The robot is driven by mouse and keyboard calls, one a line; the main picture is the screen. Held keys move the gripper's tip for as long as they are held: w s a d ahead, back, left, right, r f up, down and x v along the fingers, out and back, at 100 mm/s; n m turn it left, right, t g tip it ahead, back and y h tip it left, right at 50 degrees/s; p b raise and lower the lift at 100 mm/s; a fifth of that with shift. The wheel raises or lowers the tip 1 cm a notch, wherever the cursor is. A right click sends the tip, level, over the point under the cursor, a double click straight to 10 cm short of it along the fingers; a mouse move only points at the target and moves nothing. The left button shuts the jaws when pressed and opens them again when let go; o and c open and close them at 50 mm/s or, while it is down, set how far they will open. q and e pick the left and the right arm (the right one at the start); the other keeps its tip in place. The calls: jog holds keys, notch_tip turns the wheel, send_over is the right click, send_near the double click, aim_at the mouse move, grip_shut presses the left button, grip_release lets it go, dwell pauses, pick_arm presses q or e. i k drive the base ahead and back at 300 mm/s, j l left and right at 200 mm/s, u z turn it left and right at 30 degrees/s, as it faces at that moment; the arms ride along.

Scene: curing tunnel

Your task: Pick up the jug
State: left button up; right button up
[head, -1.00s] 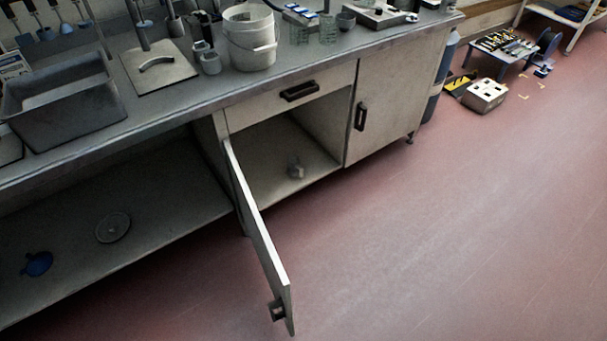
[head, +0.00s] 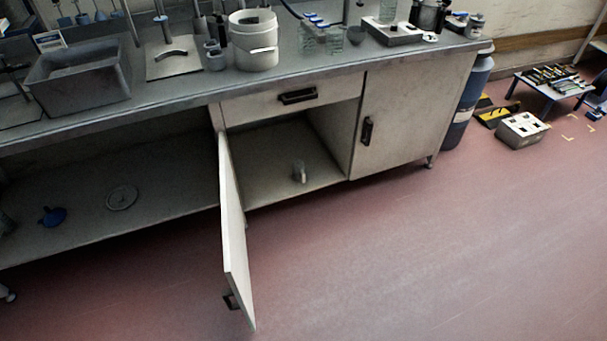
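A small pale jug-like vessel (head: 299,172) stands inside the open cabinet (head: 262,165), on its floor toward the front right. It is too small to make out fully. A dark metallic vessel (head: 426,14) stands on the bench top at the upper right and is partly cut by the picture's top edge; I cannot tell if it is a jug. Neither of my grippers is in view.
The cabinet door (head: 235,235) hangs open, jutting toward me over the floor. A drawer (head: 290,97) above and the right-hand door (head: 405,120) are shut. The bench top (head: 180,95) holds a grey tub (head: 80,85) and white bucket (head: 253,40).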

aim_at(298, 175)
jog(key=i+l+u, duration=0.1)
jog(key=l, duration=0.25)
jog(key=i+l, duration=0.2)
jog(key=l, duration=0.15)
jog(key=i+l+u, duration=0.15)
jog(key=l, duration=0.2)
jog(key=i+l, duration=0.1)
jog(key=l, duration=0.3)
jog(key=i+l+u, duration=0.15)
jog(key=l, duration=0.2)
jog(key=i+l, duration=0.25)
jog(key=i+l+u, duration=0.15)
jog(key=l, duration=0.25)
jog(key=i+l, duration=0.25)
jog(key=i+l+u, duration=0.1)
jog(key=i+l, duration=0.15)
jog(key=l, duration=0.2)
jog(key=i+l, duration=0.15)
jog(key=l, duration=0.25)
jog(key=i+l+u, duration=0.15)
jog(key=l, duration=0.2)
jog(key=i+l, duration=0.25)
jog(key=l, duration=0.15)
jog(key=u, duration=0.05)
